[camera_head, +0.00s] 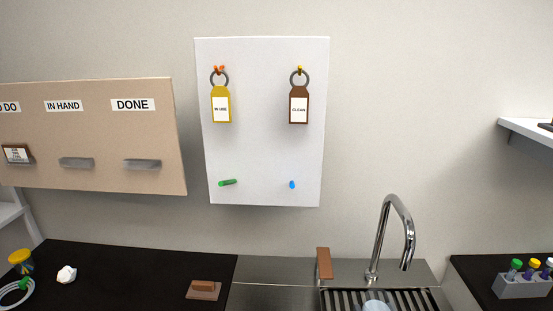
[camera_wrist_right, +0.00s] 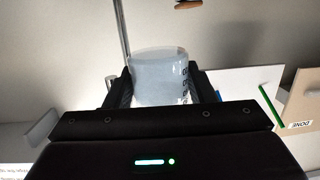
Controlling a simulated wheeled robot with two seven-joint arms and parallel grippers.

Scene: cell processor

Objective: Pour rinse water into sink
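A translucent, pale bluish beaker (camera_wrist_right: 160,75) with dark markings sits between the two black fingers of my right gripper (camera_wrist_right: 161,92) in the right wrist view. The fingers touch its sides, so the gripper is shut on it. In the head view the beaker's pale top (camera_head: 375,305) shows at the bottom edge, in front of the slotted sink grate (camera_head: 338,300). The chrome tap (camera_head: 388,235) rises behind it. I cannot tell the beaker's tilt or whether water is in it. My left gripper is not in view.
A brown upright block (camera_head: 324,263) stands at the sink's back left. A brown sponge-like block (camera_head: 203,287) lies on the black counter at left. A grey rack with capped tubes (camera_head: 522,284) stands at right. A white pegboard (camera_head: 262,150) with two tags hangs behind.

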